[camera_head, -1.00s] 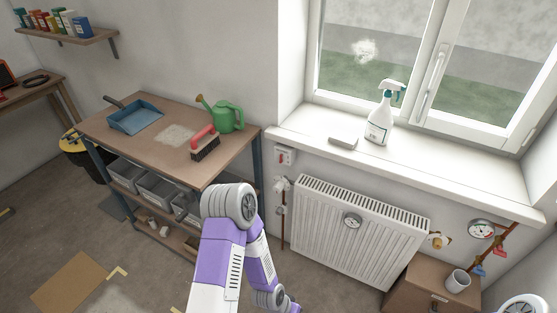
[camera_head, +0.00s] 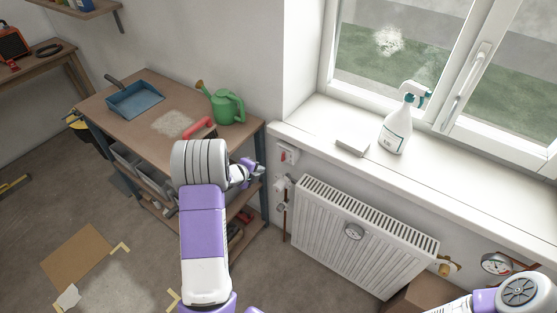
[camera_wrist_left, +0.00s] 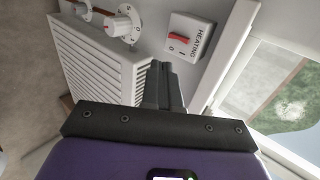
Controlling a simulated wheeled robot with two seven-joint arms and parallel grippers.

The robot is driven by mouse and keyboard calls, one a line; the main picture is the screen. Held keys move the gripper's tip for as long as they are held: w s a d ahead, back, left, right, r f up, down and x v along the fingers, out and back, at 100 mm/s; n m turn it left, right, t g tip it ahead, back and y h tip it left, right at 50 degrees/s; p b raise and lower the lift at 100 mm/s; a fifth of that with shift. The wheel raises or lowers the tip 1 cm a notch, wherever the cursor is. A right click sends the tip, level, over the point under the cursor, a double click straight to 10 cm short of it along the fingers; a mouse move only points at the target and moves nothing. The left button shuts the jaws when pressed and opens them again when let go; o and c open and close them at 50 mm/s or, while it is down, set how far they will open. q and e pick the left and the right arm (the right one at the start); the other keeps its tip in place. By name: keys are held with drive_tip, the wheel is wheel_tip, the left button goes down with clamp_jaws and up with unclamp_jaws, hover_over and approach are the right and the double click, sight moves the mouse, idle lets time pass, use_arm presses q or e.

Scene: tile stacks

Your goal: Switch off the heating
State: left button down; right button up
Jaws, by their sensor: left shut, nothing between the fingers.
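The heating switch (camera_head: 287,154) is a small white box with a red rocker on the wall below the window sill, left of the radiator's top corner. In the left wrist view the switch (camera_wrist_left: 190,37) shows the word HEATING, the marks 0 and I, and its red rocker. I cannot tell which way the rocker is pressed. My left gripper (camera_head: 259,170) is just left of the switch in the head view. In the wrist view its dark fingers (camera_wrist_left: 161,68) are together and empty, pointing toward the wall below the switch, apparently apart from it. My right gripper is out of view.
The white radiator (camera_head: 362,240) with a round gauge stands under the sill. A white dial (camera_wrist_left: 122,24) is beside the switch in the wrist view. A spray bottle (camera_head: 396,132) and a pale block (camera_head: 352,144) stand on the sill. A workbench (camera_head: 110,120) is at left.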

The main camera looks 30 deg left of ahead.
use_arm(q)
drive_tip(key=shift+s, duration=0.1)
drive_tip(key=b, duration=0.2)
approach(284, 156)
drive_tip(key=w+f, duration=0.4)
drive_tip(key=f, duration=0.2)
drive_tip(key=shift+w+a+f, duration=0.15)
drive_tip(key=shift+w+f, duration=0.1)
drive_tip(key=shift+f, duration=0.15)
